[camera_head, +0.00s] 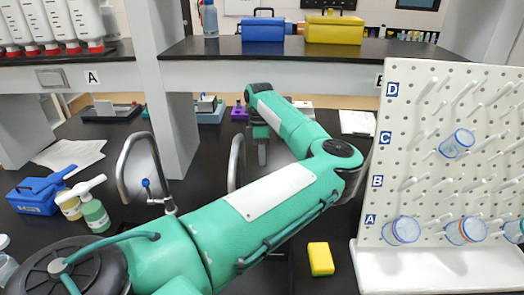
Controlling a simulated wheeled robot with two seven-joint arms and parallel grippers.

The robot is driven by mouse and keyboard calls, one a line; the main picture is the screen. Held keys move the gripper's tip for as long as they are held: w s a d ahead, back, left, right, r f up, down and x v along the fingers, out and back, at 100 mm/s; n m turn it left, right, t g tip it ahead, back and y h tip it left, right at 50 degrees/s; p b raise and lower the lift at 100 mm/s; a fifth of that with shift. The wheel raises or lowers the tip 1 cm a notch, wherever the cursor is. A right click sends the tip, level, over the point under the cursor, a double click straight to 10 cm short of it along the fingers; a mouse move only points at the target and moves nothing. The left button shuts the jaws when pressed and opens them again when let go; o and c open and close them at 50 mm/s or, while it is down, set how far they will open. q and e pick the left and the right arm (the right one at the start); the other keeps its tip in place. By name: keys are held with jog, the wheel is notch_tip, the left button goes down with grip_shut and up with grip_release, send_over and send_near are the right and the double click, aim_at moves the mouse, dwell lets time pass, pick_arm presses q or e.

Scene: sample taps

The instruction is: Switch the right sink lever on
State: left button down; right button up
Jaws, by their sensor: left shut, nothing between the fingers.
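A grey gooseneck tap (237,158) stands in the middle, its lower part and any lever on it hidden behind my green left arm. A second gooseneck tap (127,160) stands further left, with a small blue-tipped lever (147,186) at its base. My left gripper (262,156) points down just right of the middle tap's curved top. It is shut and empty, and its lower end is close to my own forearm in the picture. I cannot tell whether it touches the tap. My right gripper is not in view.
A white pegboard (408,150) with clear cups stands at the right. A yellow sponge (320,259) lies on the black bench in front of it. Bottles (95,214) and a blue box (38,195) stand at the left. A shelf (270,48) crosses above, on a grey post (170,110).

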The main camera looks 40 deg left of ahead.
pick_arm(q)
jog(key=p+x, duration=0.2)
jog(key=x, duration=0.4)
jog(key=shift+s+d+f, duration=0.1)
jog(key=shift+f, duration=0.05)
